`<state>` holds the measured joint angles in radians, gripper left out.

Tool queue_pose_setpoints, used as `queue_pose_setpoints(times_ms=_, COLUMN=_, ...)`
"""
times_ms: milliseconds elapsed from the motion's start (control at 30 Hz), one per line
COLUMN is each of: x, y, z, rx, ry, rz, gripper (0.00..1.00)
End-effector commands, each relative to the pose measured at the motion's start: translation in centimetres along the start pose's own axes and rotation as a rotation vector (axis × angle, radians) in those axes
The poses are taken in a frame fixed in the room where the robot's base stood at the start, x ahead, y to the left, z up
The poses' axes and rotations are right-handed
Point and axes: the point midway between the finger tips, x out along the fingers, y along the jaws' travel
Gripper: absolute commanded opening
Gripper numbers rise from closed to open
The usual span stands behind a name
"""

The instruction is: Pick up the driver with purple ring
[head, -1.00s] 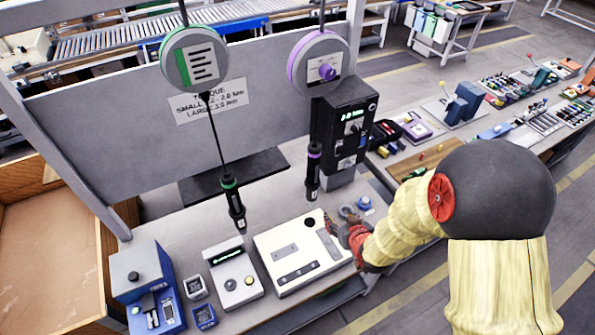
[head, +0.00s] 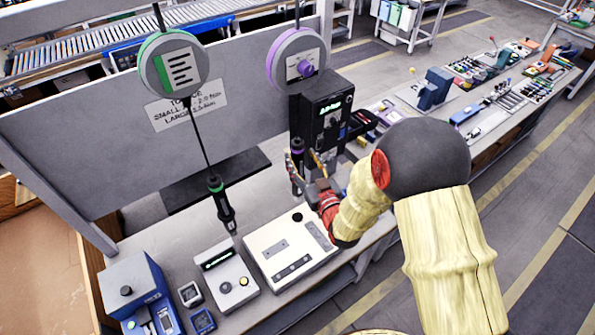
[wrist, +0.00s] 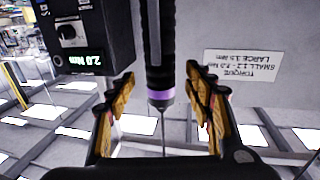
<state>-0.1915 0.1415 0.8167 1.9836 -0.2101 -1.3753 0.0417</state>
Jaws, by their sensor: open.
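The driver with the purple ring (head: 297,146) hangs upright on a cable below the purple-rimmed balancer reel (head: 296,58), mostly hidden by my fingers in the head view. In the wrist view, which is upside down, the black driver body and its purple ring (wrist: 160,97) stand between my fingers. My gripper (head: 303,164) is open, one finger on each side of the driver. In the wrist view a gap shows between each finger of my gripper (wrist: 160,78) and the driver.
Another driver with a green ring (head: 222,205) hangs to the left from a green-rimmed reel (head: 174,70). A black torque controller box (head: 321,110) stands close to the right of my gripper. A white box (head: 288,250) lies on the bench below.

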Motion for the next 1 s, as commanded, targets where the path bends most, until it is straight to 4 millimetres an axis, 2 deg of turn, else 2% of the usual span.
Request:
queue_pose_setpoints(times_ms=233, x=3.0, y=-0.1, z=0.0, rx=0.0, ry=0.001, rz=-0.001, gripper=0.52)
queue_pose_setpoints(times_ms=567, x=3.5, y=-0.1, z=0.1, rx=0.0, ry=0.0, rz=0.0, gripper=0.52)
queue_pose_setpoints(times_ms=1000, x=3.5, y=-0.1, z=0.1, rx=0.0, ry=0.0, rz=0.0, gripper=0.27)
